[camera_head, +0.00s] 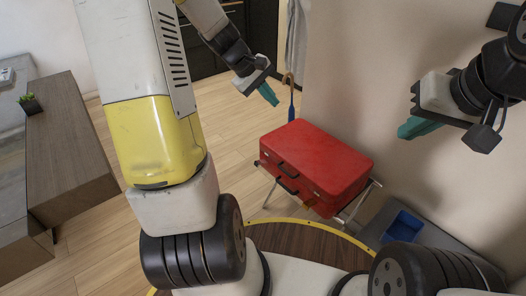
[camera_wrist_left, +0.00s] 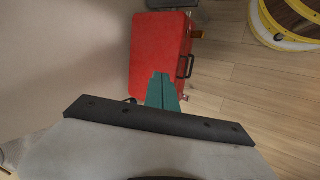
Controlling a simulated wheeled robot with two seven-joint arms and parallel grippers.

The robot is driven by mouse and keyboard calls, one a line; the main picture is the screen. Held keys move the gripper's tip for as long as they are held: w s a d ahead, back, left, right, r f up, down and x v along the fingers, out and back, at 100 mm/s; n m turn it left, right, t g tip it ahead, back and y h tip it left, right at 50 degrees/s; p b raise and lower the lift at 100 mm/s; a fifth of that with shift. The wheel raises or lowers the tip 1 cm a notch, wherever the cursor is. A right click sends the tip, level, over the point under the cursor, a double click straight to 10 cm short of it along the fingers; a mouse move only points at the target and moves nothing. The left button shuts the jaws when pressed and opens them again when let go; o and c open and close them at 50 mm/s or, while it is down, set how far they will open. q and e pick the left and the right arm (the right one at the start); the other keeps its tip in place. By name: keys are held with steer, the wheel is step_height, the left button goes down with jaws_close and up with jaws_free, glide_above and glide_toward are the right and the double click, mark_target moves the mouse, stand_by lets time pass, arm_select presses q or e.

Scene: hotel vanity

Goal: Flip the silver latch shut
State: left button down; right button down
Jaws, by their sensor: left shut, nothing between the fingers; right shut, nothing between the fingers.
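A red suitcase (camera_head: 318,155) lies on a metal folding rack (camera_head: 357,205), its lid down. Its front side carries dark handles (camera_head: 287,170). In the left wrist view the suitcase (camera_wrist_left: 157,45) shows a dark handle (camera_wrist_left: 186,66) and a small metallic fitting (camera_wrist_left: 197,34) at its edge. I cannot tell whether this is the silver latch or how it stands. My left gripper (camera_head: 271,97) is shut and empty, above and beyond the suitcase's far-left side; its teal fingers (camera_wrist_left: 162,88) overlap the suitcase in the wrist view. My right gripper (camera_head: 408,132) is shut and empty, right of the suitcase near the wall.
A blue bin (camera_head: 403,227) stands on a grey surface right of the rack. A blue object with a tan hook (camera_head: 291,100) is behind the suitcase. A wooden counter (camera_head: 65,140) with a small plant (camera_head: 31,104) is at the left. Wooden floor (camera_head: 235,130) left of the suitcase is clear.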

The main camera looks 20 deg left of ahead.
arm_select(q)
steer(key=w+a+f+n+t, duration=0.1)
steer(key=w+a+f+n, duration=0.3)
steer(key=f, duration=0.6)
steer(key=w+a+f+n+t+h, duration=0.15)
steer(key=a+f+n, duration=0.35)
steer(key=f, duration=0.6)
steer(key=w+a+f+n, duration=0.4)
steer(key=a+f+n, duration=0.1)
steer(key=f, duration=0.5)
steer(key=n+t+y, duration=0.1)
steer(key=n+t, duration=0.1)
steer(key=n, duration=0.4)
glide_toward(261, 163)
steer(key=s+a+f, duration=0.4)
steer(key=f, duration=0.1)
steer(key=shift+a, duration=0.15)
steer(key=shift+g, duration=0.25)
steer(key=x, duration=1)
steer(key=shift+w+d+r, duration=0.1)
steer(key=shift+w+r, duration=0.05)
steer(key=shift+r, duration=0.5)
steer(key=shift+w+d+r, duration=0.1)
steer(key=shift+w+r, duration=0.1)
steer(key=shift+r, duration=0.4)
steer(key=shift+w+d+r, duration=0.1)
steer(key=shift+w+r, duration=0.05)
steer(key=shift+r, duration=0.5)
steer(key=shift+r, duration=0.1)
